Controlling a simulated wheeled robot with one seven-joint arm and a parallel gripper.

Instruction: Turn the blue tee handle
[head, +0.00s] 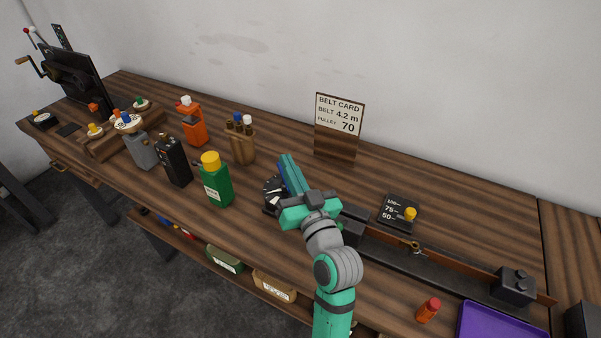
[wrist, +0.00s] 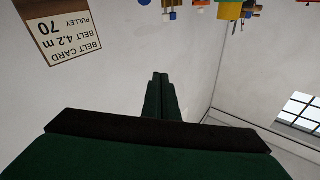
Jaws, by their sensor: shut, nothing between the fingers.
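My gripper (head: 287,160) is shut and empty over the middle of the bench, its fingers pointing away from my body. In the wrist view its closed fingertips (wrist: 160,76) point at the bare wall. A narrow blue part (head: 281,176) shows just left of the fingers in the head view. It may be the blue tee handle, but the fingers cover much of it, and I cannot tell whether they touch. A black piece with white marks (head: 271,192) sits below it, partly hidden by my gripper. The wrist view does not clearly show the handle.
A green bottle with a yellow cap (head: 216,182) stands left of my gripper. A belt card (head: 338,116) stands behind it. A black scale plate with a yellow knob (head: 397,214) and a long dark rail (head: 440,274) lie right, with a purple tray (head: 500,322) in front.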

